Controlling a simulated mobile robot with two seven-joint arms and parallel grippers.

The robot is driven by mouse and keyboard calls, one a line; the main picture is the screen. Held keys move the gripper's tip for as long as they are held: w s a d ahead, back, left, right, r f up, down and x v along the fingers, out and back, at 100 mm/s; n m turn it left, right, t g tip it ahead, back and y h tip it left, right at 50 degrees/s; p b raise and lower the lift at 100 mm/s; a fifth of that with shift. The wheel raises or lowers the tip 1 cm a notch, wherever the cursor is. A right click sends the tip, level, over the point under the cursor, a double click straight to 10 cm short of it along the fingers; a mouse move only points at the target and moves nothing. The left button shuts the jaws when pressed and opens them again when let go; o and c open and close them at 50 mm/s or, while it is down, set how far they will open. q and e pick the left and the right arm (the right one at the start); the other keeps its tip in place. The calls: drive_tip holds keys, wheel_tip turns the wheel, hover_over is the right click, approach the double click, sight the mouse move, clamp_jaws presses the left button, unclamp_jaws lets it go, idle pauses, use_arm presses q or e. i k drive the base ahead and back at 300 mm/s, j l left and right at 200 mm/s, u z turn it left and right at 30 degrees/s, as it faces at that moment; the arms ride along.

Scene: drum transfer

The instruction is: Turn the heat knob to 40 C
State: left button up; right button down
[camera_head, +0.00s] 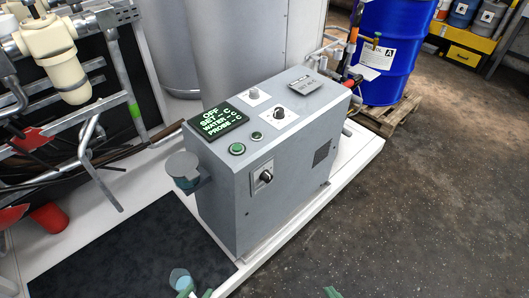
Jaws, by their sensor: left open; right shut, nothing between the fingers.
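The grey control cabinet (290,150) stands in the middle. Its dark display (220,119) reads OFF, with SET, WATER and PROBE lines showing dashes and C. A black knob on a pale dial (280,113) sits on top, with a small pale knob (253,94) behind it. Another dark knob (265,176) is on the front face. The labels are too small to tell which is the heat knob. Green tips of my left gripper (196,293) show at the bottom edge, open. My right gripper's tip (332,292) shows further right, shut and empty. Both are well below the knobs.
A green button (237,149) and a smaller button (257,136) lie near the display. A grey round holder (184,167) juts from the cabinet's left side. A blue drum (390,45) stands behind right.

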sight(279, 114)
drive_tip(key=i+l, duration=0.25)
drive_tip(key=l, duration=0.2)
drive_tip(key=i+l, duration=0.3)
drive_tip(key=l, duration=0.15)
drive_tip(key=i+l, duration=0.25)
drive_tip(key=l, duration=0.15)
